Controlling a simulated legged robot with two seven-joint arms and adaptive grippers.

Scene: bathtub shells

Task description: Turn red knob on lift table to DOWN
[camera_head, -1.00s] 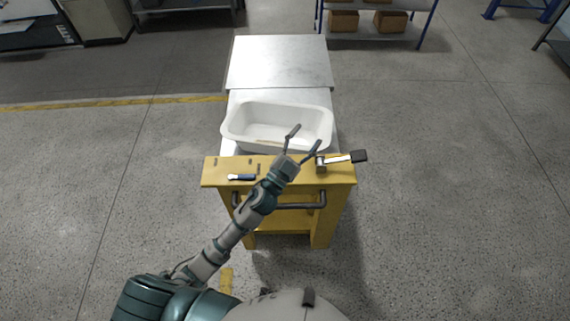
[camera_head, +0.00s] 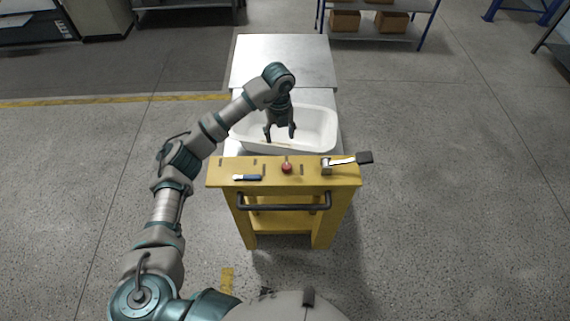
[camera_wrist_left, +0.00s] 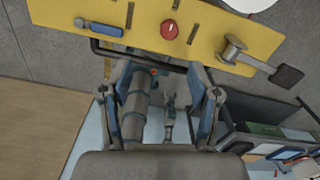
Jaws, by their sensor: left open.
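The red knob (camera_head: 287,168) sits on the yellow top panel of the lift table (camera_head: 222,180), between a blue-handled lever and a black-ended lever. It also shows in the left wrist view (camera_wrist_left: 169,30), round with a small pale mark; I cannot read its setting. My left gripper (camera_head: 280,139) is open and empty. It points down over the white tub, behind the panel and apart from the knob. In the left wrist view its two fingers (camera_wrist_left: 162,97) are spread, with the knob beyond them. My right gripper is not in view.
The white tub (camera_head: 322,125) stands on the table behind the panel. The black-ended lever (camera_head: 345,161) sticks out to the right of the knob and the blue-handled lever (camera_head: 248,178) lies to its left. A dark handle bar (camera_head: 285,207) crosses the table's front.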

